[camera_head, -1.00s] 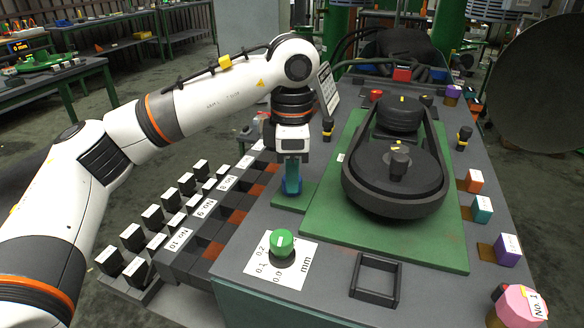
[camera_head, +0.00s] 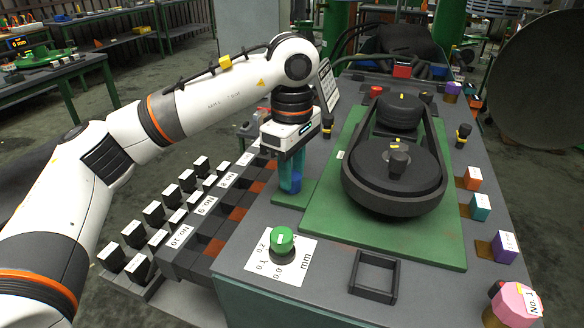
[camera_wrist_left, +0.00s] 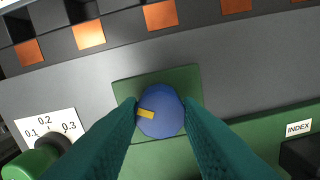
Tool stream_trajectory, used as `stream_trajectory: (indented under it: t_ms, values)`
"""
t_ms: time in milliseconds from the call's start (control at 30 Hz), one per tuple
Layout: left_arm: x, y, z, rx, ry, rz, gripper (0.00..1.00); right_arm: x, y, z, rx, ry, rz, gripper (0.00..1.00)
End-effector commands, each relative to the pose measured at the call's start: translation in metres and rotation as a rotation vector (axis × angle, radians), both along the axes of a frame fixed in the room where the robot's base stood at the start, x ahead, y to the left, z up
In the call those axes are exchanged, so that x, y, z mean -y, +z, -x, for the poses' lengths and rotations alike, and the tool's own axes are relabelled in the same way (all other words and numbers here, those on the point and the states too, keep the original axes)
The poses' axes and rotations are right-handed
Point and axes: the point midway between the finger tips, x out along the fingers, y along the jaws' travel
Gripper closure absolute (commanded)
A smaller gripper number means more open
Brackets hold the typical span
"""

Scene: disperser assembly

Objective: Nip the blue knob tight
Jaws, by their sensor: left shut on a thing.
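The blue knob (camera_wrist_left: 165,118) sits on a small green plate (camera_wrist_left: 125,90) and carries a yellow mark that points left in the wrist view. My left gripper (camera_wrist_left: 162,110) has a finger on each side of the knob and is shut on it. In the head view the left gripper (camera_head: 290,184) points down at the knob, and its fingers hide most of the knob. My right gripper is in neither view.
A green knob (camera_head: 282,241) on a white scale card stands in front of the gripper. A belt-and-pulley unit (camera_head: 394,205) on a green plate stands to the right. Black-and-white blocks (camera_head: 153,214) line the left, by a compartment rack (camera_head: 212,248).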

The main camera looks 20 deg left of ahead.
Motion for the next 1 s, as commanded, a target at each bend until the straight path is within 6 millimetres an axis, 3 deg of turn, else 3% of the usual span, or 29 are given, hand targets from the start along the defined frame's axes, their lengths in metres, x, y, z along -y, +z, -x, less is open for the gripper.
stream_trajectory:
  t_ms: [367,400,533,833,1000]
  values:
    - [0.000,0.002,-0.001,0.005,-0.007,0.002,0.92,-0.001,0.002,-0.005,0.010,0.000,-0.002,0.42]
    - [0.000,0.002,-0.001,0.005,-0.007,0.002,0.67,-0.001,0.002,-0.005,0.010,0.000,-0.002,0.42]
    - [0.000,0.001,-0.001,0.004,-0.007,0.002,0.47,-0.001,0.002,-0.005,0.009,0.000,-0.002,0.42]
    - [0.000,0.001,0.000,0.001,-0.006,0.000,0.47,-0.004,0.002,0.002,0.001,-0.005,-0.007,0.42]
    - [0.002,0.012,0.001,0.002,-0.006,0.001,0.47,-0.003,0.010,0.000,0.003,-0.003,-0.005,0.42]
